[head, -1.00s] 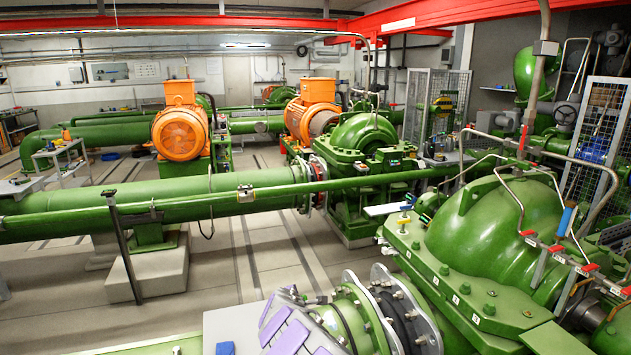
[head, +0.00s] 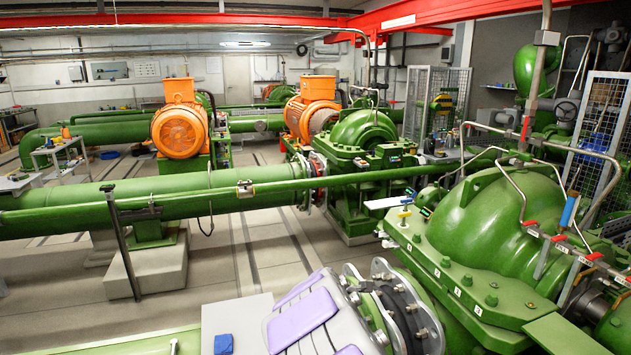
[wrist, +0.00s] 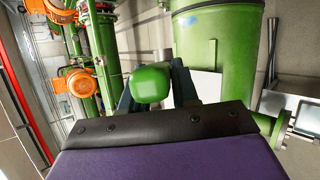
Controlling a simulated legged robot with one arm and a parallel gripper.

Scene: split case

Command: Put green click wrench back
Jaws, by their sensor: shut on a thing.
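In the wrist view my gripper (wrist: 152,76) has its dark fingers on both sides of a green rounded piece (wrist: 149,87). It is shut on this piece, which I take to be the green click wrench; only its blunt end shows. The rest of it is hidden. My gripper's fingertips and the wrench cannot be made out in the head view. My purple-padded arm shows there at the bottom centre.
The green split casing (head: 497,230) fills the right, with red-tipped handles and a blue-handled tool (head: 570,208) standing along its edge. A yellow-topped tool (head: 404,215) stands at its left edge. A grey box (head: 240,308) carries a blue block (head: 223,343).

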